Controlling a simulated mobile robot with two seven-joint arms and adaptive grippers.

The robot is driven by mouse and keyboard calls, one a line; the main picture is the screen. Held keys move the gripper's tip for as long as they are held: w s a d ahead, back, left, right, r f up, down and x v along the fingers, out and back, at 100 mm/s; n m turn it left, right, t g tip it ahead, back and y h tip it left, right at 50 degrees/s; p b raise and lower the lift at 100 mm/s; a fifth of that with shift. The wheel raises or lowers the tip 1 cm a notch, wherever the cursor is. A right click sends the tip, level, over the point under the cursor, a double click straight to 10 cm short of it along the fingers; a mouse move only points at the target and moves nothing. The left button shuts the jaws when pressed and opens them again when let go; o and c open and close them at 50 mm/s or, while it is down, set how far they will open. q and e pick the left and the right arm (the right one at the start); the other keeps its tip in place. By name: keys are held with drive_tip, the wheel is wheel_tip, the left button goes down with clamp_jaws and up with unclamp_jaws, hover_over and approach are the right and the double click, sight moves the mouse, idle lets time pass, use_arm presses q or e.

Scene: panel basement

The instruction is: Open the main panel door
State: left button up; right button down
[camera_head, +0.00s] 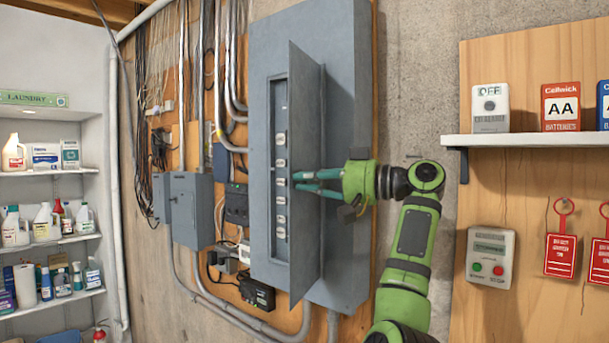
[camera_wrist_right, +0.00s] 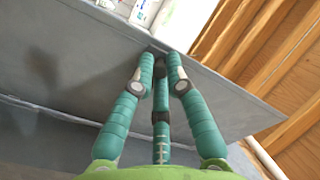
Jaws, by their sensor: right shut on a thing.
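The main panel door (camera_head: 305,240) is a grey metal leaf on the tall grey panel box (camera_head: 345,60). It stands swung out, and a column of breaker switches (camera_head: 281,185) shows in the opening to its left. My right gripper (camera_head: 297,181) comes from the right across the door's face, with its teal fingertips at the free edge. It is shut on the door. In the right wrist view the fingers (camera_wrist_right: 160,62) converge at the edge of the grey door (camera_wrist_right: 60,60). The exact contact is partly hidden. My left gripper is not in view.
Grey boxes (camera_head: 191,210), cables and conduits crowd the wooden board left of the panel. Laundry shelves (camera_head: 50,172) stand at far left. At right, a wooden board carries a shelf (camera_head: 530,140), a button box (camera_head: 490,258) and red tags (camera_head: 561,255). Bare wall separates it from the panel.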

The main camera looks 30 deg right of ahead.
drive_tip(key=shift+s+d+r+n+g+y, duration=0.15)
drive_tip(key=shift+s+d+n+g+y, duration=0.15)
drive_tip(key=shift+y, duration=0.1)
drive_tip(key=c, duration=1.2)
unclamp_jaws()
drive_tip(key=shift+c, duration=0.2)
drive_tip(key=shift+w+a, duration=0.1)
drive_tip(key=shift+w, duration=0.05)
drive_tip(key=v, duration=1.2)
